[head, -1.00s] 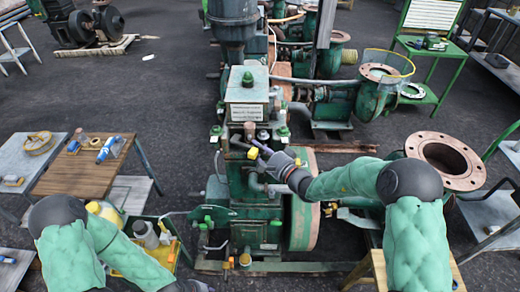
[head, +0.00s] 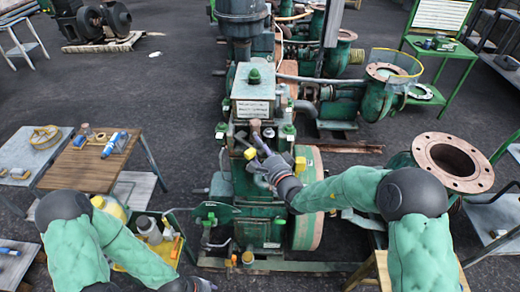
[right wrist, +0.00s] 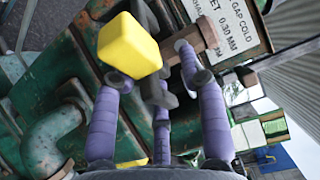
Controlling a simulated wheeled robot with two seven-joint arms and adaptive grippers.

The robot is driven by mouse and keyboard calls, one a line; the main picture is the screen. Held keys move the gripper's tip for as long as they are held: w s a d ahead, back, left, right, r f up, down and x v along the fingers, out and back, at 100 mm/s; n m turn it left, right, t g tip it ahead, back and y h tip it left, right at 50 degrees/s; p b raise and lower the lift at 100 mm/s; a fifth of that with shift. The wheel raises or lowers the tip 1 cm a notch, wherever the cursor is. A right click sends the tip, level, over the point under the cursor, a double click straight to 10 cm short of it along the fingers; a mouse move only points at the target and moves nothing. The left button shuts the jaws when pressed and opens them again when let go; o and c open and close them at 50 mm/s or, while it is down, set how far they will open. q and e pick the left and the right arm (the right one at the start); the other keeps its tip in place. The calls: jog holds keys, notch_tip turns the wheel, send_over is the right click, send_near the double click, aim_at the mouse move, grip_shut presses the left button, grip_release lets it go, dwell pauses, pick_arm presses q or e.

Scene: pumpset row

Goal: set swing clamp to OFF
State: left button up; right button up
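The swing clamp appears to be the dark hooked metal part (right wrist: 160,92) with a rusty bar (right wrist: 196,42) beside it in the right wrist view. The rusty bar also shows upright on top of the green pump engine in the head view (head: 255,127). A yellow block (right wrist: 130,45) covers part of it and the left fingertip. My right gripper (head: 255,146) is at the clamp, with its purple fingers (right wrist: 160,80) spread apart around the dark part. I cannot tell whether they touch it. My left gripper (head: 200,286) is at the bottom edge, mostly cut off.
The green engine (head: 255,190) stands upright with a labelled box (head: 254,95) just behind the clamp. A rusty flange (head: 452,160) is at the right. A wooden-topped table (head: 85,170) and a yellow jug (head: 110,208) are at the left.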

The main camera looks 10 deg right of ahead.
jog(key=shift+w+d+r, duration=0.1)
jog(key=shift+r, duration=0.25)
jog(key=n+y, duration=0.1)
jog(key=d+n+y+b, duration=0.1)
jog(key=y, duration=0.1)
jog(key=shift+w+d+g, duration=0.1)
jog(key=shift+w+g, duration=0.25)
jog(key=shift+g, duration=0.05)
jog(key=shift+f, duration=0.1)
